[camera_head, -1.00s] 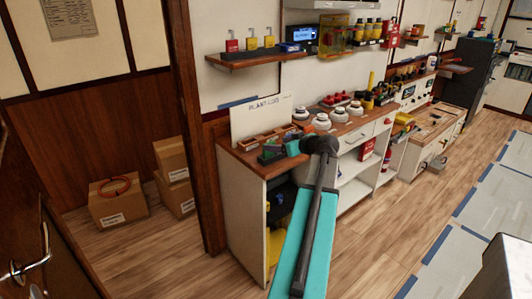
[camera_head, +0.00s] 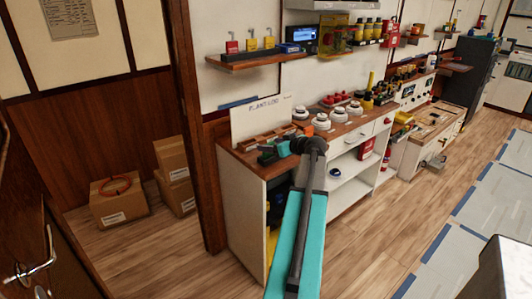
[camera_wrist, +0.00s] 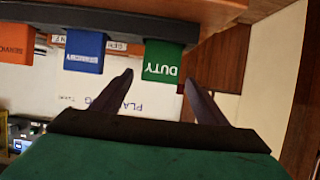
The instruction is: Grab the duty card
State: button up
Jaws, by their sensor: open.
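The green duty card (camera_wrist: 163,62) hangs from a dark rail (camera_wrist: 120,30) in the wrist view, its lettering upside down. My gripper (camera_wrist: 158,80) is open and empty. Its two fingers point toward the card, one on each side of it in the picture. I cannot tell whether they touch it. In the head view, my gripper (camera_head: 268,154) is at the left end of the white cabinet's worktop, by the card holder. The arm and gripper hide much of that spot, and I cannot make out the duty card there.
A blue card (camera_wrist: 85,50) hangs left of the duty card, with an orange card (camera_wrist: 17,45) farther left. In the head view, a white board (camera_head: 262,120) stands behind the holder. Round white devices (camera_head: 338,115) sit to the right. A shelf with padlocks (camera_head: 252,60) is above.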

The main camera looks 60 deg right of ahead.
jog(key=shift+w+d+f, duration=0.1)
jog(key=shift+w+f, duration=0.05)
jog(key=shift+w, duration=0.15)
jog(key=shift+c, duration=0.2)
jog(key=c, duration=1.1)
